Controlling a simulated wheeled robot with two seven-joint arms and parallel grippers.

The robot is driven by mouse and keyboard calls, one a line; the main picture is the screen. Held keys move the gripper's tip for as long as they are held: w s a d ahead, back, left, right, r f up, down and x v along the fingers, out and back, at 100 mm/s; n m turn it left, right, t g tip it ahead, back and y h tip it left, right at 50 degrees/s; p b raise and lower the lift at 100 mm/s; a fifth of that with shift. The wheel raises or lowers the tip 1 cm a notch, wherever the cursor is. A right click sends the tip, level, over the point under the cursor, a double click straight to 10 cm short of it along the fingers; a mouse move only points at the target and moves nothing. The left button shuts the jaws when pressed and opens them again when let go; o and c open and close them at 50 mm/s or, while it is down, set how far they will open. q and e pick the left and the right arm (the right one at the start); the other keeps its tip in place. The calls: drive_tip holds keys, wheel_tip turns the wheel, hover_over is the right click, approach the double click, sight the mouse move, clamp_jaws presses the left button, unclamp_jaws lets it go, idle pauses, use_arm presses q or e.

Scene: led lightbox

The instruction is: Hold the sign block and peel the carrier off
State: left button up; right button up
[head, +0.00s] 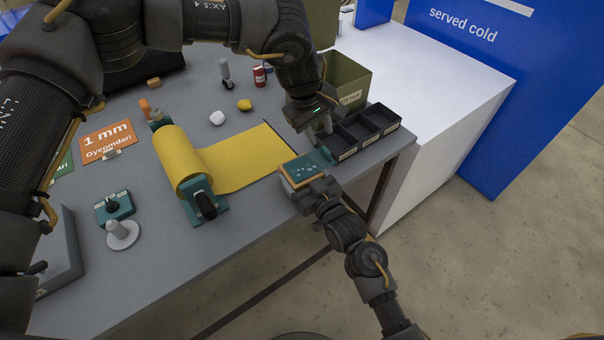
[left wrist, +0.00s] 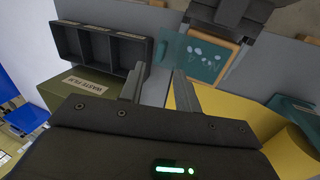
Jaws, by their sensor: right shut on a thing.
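The sign block (head: 290,182) has a wooden-orange edge and a teal top with pale marks. It also shows in the left wrist view (left wrist: 228,46). My right gripper (head: 312,188) is shut on the block's near side, at the table's front edge. The carrier (head: 303,167) appears to be the teal sheet on the block's top; in the left wrist view a translucent teal part (left wrist: 174,50) sticks out past the block's side. My left gripper (head: 322,130) is above and beyond the block. Its fingers (left wrist: 156,86) are apart with nothing between them, close to the projecting sheet.
A black divided tray (head: 362,132) and an olive waste-film bin (head: 350,85) stand beyond the block. A yellow roll (head: 180,160) with its sheet spread out lies left of it. A white lump, a yellow lump and a red can (head: 260,76) stand farther back.

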sight(325, 149)
use_arm(q)
drive_tip(key=shift+x, duration=3.65)
clamp_jaws()
